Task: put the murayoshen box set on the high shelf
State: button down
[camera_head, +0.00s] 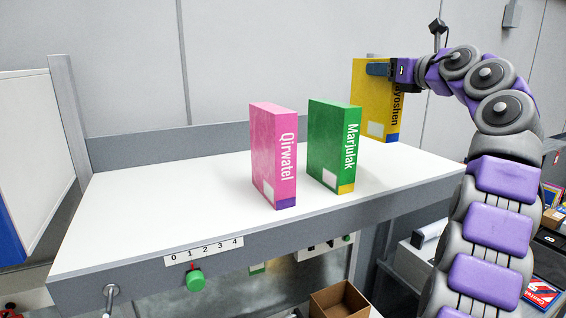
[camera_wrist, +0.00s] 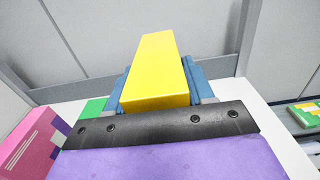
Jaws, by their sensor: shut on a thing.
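The yellow murayoshen box set (camera_head: 374,98) is upright, with part of its name "yoshen" showing down its spine. My gripper (camera_head: 378,69) is shut on it near its top. In the wrist view the yellow box (camera_wrist: 155,75) sits between the two blue fingers of my gripper (camera_wrist: 160,88). In the head view the box is at the right end of the white shelf top, behind the green Marjulak box. I cannot tell whether its base touches the surface. The white shelf top (camera_head: 130,215) has a grey edge.
The pink Qirwatel box (camera_head: 272,155) and green Marjulak box (camera_head: 333,147) stand upright mid-surface. Free room lies to the left. A raised grey ledge runs along the back. A green knob (camera_head: 196,280) is on the front edge. A cardboard box (camera_head: 340,301) is below.

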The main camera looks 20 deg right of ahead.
aim_at(383, 110)
jog(key=f+b, duration=0.5)
jog(key=shift+s+a+f, duration=0.2)
jog(key=shift+s, duration=0.2)
jog(key=shift+s+d+b, duration=0.1)
jog(key=shift+s+b, duration=0.2)
jog(key=shift+b, duration=0.05)
jog(key=shift+w+a+f+b, duration=0.1)
jog(key=shift+f+b, duration=0.25)
jog(key=shift+f, duration=0.15)
jog(key=shift+w+a+f+b, duration=0.1)
jog(key=shift+f+b, duration=0.2)
jog(key=shift+f, duration=0.2)
jog(key=shift+s+f+b, duration=0.15)
jog(key=shift+f+b, duration=0.25)
jog(key=shift+f, duration=0.65)
jog(key=shift+d, duration=0.1)
